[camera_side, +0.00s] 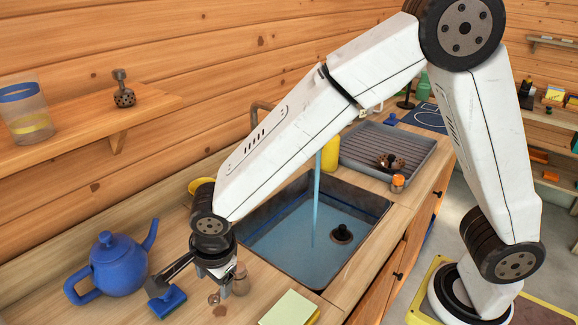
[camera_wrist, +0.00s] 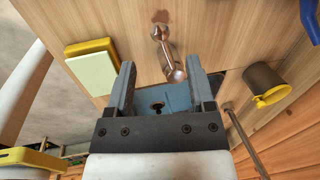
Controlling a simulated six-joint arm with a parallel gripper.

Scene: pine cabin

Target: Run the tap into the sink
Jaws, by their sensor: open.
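The grey sink (camera_side: 268,238) is set in the wooden counter, with a dark round piece (camera_side: 341,234) on its floor. A thin blue stream of water (camera_side: 316,205) falls into it. The tap's curved neck (camera_side: 262,108) shows behind my arm, which hides most of the tap; a pipe also shows in the wrist view (camera_wrist: 245,143). My gripper (camera_side: 226,288) is open over the counter left of the sink. In the wrist view a small shiny metal piece (camera_wrist: 171,62) lies just beyond my fingertips (camera_wrist: 165,75); I cannot tell whether they touch it.
A yellow-green block (camera_side: 290,309) lies at the counter's front. A grey draining tray (camera_side: 425,160) is beyond the sink.

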